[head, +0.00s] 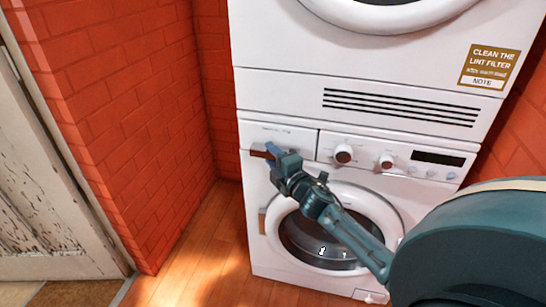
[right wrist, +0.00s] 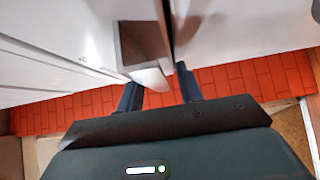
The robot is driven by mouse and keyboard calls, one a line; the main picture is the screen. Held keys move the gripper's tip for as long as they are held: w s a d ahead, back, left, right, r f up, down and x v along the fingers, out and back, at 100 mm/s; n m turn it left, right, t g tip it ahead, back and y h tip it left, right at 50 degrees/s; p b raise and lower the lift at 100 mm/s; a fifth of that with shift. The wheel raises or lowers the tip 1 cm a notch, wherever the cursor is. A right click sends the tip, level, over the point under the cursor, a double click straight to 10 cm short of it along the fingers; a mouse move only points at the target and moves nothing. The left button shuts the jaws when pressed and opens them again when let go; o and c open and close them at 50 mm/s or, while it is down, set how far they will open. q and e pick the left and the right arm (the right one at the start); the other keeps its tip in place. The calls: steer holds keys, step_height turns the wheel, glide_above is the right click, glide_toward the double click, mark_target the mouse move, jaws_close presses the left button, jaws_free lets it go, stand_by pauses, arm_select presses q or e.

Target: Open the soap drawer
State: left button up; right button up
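The soap drawer (head: 285,134) is the white panel at the upper left of the lower machine's front. It looks flush with the front. Its brownish handle (head: 260,153) is at the drawer's lower left, partly hidden by my right gripper (head: 272,153). In the right wrist view the handle (right wrist: 145,45) is a box-like grip with a pale end. The right gripper (right wrist: 160,92) has its two dark fingers apart, one on either side of the handle's near end. I cannot tell whether they touch it. My left gripper is out of view.
The washing machine's (head: 262,255) round door (head: 380,205) lies below, behind my right arm. Knobs (head: 343,154) and a dark display (head: 437,158) are right of the drawer. A dryer (head: 275,50) is stacked above. A red brick wall (head: 150,120) stands left, with open wooden floor before it.

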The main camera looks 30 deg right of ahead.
steer(key=shift+f, duration=0.1)
jaws_close()
steer(key=shift+s, duration=0.1)
